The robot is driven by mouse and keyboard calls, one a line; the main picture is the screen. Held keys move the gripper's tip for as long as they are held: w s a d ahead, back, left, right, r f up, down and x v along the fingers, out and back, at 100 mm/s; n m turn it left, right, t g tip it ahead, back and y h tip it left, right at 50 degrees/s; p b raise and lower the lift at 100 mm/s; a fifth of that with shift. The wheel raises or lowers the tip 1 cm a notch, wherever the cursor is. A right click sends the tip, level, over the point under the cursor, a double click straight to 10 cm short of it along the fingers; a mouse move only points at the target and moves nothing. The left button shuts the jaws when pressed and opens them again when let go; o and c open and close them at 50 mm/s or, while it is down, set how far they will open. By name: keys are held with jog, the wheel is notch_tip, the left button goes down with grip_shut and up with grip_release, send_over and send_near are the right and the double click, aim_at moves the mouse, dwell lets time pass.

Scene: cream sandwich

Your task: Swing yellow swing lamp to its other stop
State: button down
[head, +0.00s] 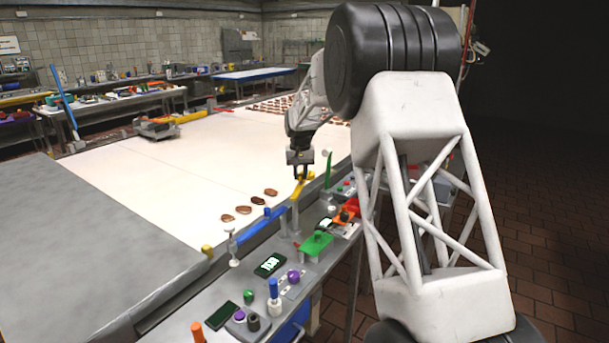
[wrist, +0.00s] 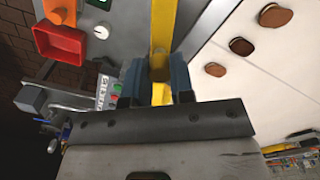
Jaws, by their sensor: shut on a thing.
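The yellow swing lamp (head: 298,189) shows in the head view as a short yellow bar at the right edge of the white belt, just below my gripper (head: 301,174). In the wrist view the yellow bar (wrist: 163,28) runs down from the top edge and passes between the two blue fingers of my gripper (wrist: 157,82). The gripper is shut on the bar. The lamp's pivot and far end are not clear, and part of the bar is hidden by the gripper.
A blue bar (head: 262,225) lies along the belt edge nearby, and a green upright piece (head: 328,170) stands just right of the gripper. A green plate (head: 316,245), a red tray (wrist: 60,42) and several knobs crowd the console. Brown biscuits (head: 257,200) lie on the white belt (head: 150,190).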

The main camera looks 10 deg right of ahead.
jog(key=s+a+n, duration=0.1)
jog(key=a+n, duration=0.7)
jog(key=n, duration=0.6)
jog(key=shift+s+a, duration=0.2)
jog(key=shift+s, duration=0.05)
jog(key=c, duration=1)
grip_release()
jog(key=shift+r, duration=0.15)
jog(key=shift+r, duration=3.75)
jog(key=shift+s, duration=0.1)
